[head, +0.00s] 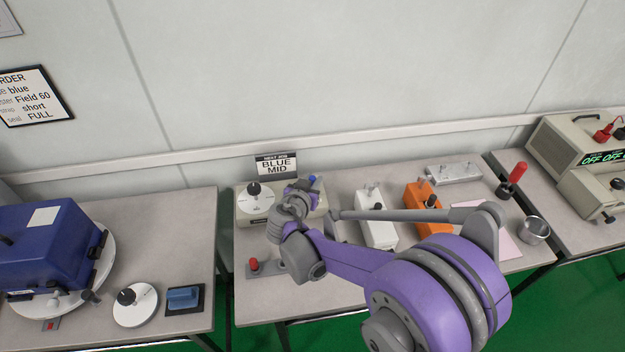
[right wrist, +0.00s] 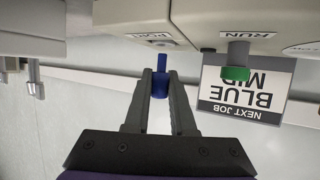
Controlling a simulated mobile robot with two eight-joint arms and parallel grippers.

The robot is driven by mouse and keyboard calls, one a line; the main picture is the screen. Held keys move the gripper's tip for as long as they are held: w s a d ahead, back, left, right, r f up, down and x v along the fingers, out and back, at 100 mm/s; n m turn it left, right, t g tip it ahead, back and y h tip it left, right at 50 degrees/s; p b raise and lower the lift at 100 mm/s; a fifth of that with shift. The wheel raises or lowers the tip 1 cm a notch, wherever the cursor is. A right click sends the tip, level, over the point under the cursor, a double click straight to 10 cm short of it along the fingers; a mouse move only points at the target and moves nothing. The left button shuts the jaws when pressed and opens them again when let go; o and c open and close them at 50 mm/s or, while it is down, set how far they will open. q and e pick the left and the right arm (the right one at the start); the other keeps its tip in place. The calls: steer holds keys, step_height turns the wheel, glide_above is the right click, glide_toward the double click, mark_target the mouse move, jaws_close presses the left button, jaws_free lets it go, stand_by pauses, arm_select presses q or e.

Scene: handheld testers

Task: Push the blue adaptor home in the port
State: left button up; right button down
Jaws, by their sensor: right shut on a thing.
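The blue adaptor (right wrist: 160,84) is between the fingertips of my right gripper (right wrist: 160,90), which is shut on it. Its thin end points at the beige tester (right wrist: 130,14), below the PORT label. In the head view my right gripper (head: 309,190) is at the right part of the tester (head: 243,213), with a bit of the blue adaptor (head: 312,180) showing. My left gripper is not in view.
A green-tipped RUN knob (right wrist: 236,66) sticks out of the tester beside my gripper. A NEXT JOB sign (head: 276,165) reads BLUE MID. A white box (head: 376,222) and an orange box (head: 428,214) stand to the right. A red-knobbed block (head: 265,268) lies in front.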

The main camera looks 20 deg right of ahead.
steer(key=shift+f+b, duration=0.75)
steer(key=shift+f, duration=0.5)
steer(key=c, duration=0.7)
jaws_free()
steer(key=shift+s+a+r, duration=0.1)
steer(key=p+v, duration=0.1)
steer(key=v, duration=0.9)
steer(key=shift+s+a+r, duration=0.1)
steer(key=shift+s+r, duration=0.1)
